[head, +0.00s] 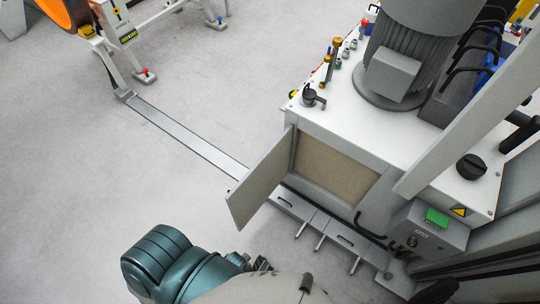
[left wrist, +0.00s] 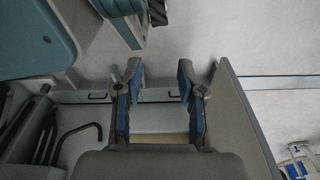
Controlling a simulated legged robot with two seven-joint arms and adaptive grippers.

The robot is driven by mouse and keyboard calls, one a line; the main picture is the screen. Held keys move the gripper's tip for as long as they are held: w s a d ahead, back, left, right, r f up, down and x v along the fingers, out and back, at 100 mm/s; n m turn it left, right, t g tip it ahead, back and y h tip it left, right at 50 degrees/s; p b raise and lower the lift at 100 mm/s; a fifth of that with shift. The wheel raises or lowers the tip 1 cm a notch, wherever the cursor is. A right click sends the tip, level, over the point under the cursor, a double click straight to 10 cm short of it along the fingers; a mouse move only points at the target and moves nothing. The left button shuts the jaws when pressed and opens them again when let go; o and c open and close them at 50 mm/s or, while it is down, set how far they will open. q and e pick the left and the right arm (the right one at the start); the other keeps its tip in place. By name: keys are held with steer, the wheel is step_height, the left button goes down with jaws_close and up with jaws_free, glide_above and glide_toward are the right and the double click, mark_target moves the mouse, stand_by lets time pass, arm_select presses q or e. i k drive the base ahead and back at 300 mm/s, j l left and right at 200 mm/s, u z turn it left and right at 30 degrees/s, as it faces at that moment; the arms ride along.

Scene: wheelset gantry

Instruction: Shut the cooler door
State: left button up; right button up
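The cooler door (head: 260,181) is a flat grey panel on the front of the white machine cabinet (head: 335,135). It stands open, swung outward to the left, and the tan opening (head: 335,172) shows beside it. In the left wrist view, my left gripper (left wrist: 158,85) is open, with nothing between its two blue-padded fingers. A grey panel, apparently the door (left wrist: 243,110), is close to the right of the right finger; I cannot tell whether they touch. My left gripper is not clearly visible in the head view. My right gripper is not seen.
A large grey motor (head: 400,50) and small valves (head: 313,97) are on the cabinet top. A metal rail (head: 185,133) crosses the otherwise clear floor left of the door.

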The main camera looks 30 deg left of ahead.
mark_target(245, 197)
steer(key=i+j, duration=0.1)
steer(key=j, duration=2.25)
steer(key=j+z, duration=0.4)
steer(key=k+j+z, duration=0.1)
steer(key=j+z, duration=0.3)
steer(key=k+j+z, duration=0.1)
steer(key=j+z, duration=0.25)
steer(key=k+l+z, duration=0.25)
steer(key=j, duration=0.1)
